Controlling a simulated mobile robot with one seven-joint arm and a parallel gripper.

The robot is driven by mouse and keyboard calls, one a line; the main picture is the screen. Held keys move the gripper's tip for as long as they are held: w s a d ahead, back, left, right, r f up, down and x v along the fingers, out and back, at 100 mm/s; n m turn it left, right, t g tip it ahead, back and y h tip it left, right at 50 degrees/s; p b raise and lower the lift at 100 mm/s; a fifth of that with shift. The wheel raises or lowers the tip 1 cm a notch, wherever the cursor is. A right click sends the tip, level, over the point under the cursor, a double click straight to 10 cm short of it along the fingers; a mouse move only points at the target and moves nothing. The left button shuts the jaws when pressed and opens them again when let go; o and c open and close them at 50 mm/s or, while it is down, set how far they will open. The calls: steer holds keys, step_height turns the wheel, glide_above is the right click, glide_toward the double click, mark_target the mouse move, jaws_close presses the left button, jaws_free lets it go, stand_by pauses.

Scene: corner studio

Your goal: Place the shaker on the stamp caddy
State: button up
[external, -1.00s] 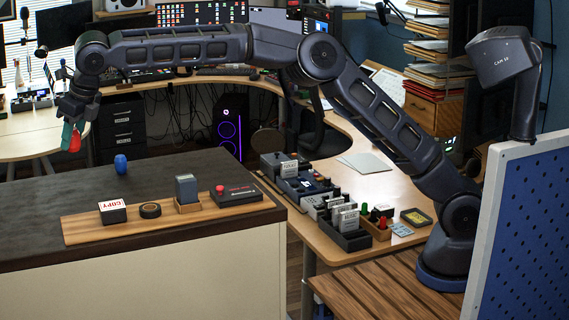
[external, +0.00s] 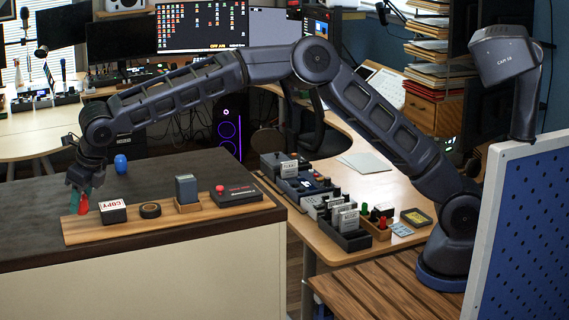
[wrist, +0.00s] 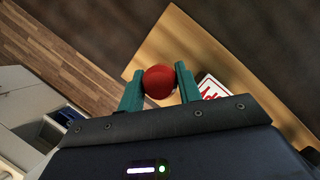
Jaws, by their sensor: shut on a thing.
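My gripper (external: 78,200) has green fingers shut on the red shaker (external: 83,206), a rounded piece. In the wrist view the shaker (wrist: 160,82) sits between the two fingertips (wrist: 158,76). The stamp caddy, a long wooden board (external: 75,233), lies on the dark counter top and also shows in the wrist view (wrist: 190,45).
A blue rounded piece (external: 121,163) stands behind on the counter (external: 150,172).

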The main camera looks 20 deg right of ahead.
mark_target(83, 214)
steer(key=shift+f, duration=2.05)
steer(key=o, duration=1)
steer(key=shift+f, duration=0.15)
steer(key=v, duration=1.2)
